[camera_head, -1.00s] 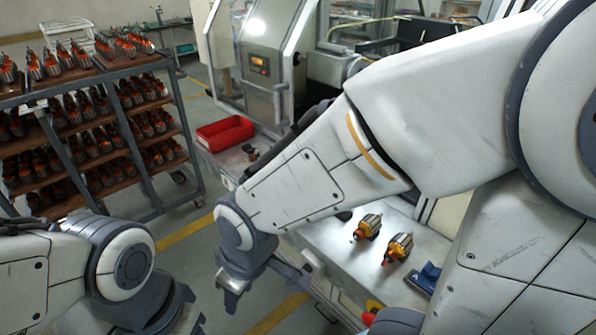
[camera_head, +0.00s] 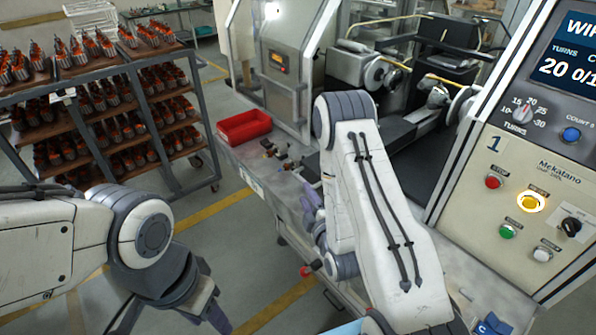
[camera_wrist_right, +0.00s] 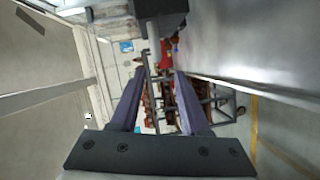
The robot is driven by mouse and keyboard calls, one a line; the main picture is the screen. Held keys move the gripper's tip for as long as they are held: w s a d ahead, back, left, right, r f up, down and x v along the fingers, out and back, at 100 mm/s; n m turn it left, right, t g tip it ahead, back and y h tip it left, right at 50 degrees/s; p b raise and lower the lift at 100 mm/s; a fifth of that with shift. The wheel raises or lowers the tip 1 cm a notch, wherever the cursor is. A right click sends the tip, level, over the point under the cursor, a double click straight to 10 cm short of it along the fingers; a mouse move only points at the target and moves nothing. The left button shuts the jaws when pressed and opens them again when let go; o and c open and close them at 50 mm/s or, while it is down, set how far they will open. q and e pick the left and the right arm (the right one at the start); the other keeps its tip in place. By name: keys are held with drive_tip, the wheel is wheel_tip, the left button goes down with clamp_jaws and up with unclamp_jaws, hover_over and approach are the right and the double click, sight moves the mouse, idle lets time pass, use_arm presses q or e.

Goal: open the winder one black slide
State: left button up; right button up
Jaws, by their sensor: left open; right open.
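The winder stands in the head view behind my right arm, with its control panel (camera_head: 520,170) marked 1 at the right. A dark, flat-topped part (camera_head: 412,160) lies inside it below the chucks; I cannot tell whether this is the black slide or how far it is open. My right gripper (camera_head: 314,213) is open and empty at the winder table's left edge, and its two fingers also show apart in the right wrist view (camera_wrist_right: 160,85). My left gripper (camera_head: 172,318) is open and empty, low at the left, well away from the winder.
A red bin (camera_head: 244,127) and small parts (camera_head: 285,158) sit on the grey table. A rack (camera_head: 105,115) full of armatures stands at the left. A machine door with a metal handle (camera_head: 298,100) stands behind the bin. Floor shows between rack and table.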

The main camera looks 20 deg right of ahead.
sight(299, 177)
drive_tip(key=shift+s+d+r, duration=0.1)
drive_tip(key=shift+s+d, duration=0.05)
drive_tip(key=shift+d, duration=0.15)
drive_tip(key=shift+w+r, duration=0.1)
drive_tip(key=shift+w, duration=0.1)
drive_tip(key=w+p, duration=0.1)
drive_tip(key=w, duration=0.2)
drive_tip(key=w+p, duration=0.2)
drive_tip(key=w, duration=0.1)
drive_tip(key=w+p, duration=0.1)
drive_tip(key=w, duration=0.1)
drive_tip(key=shift+w+d+f+p, duration=0.2)
drive_tip(key=shift+w+f+p, duration=0.15)
drive_tip(key=shift+w+p, duration=0.05)
drive_tip(key=shift+w+f, duration=0.1)
drive_tip(key=shift+w, duration=0.45)
clamp_jaws()
drive_tip(key=shift+f, duration=0.1)
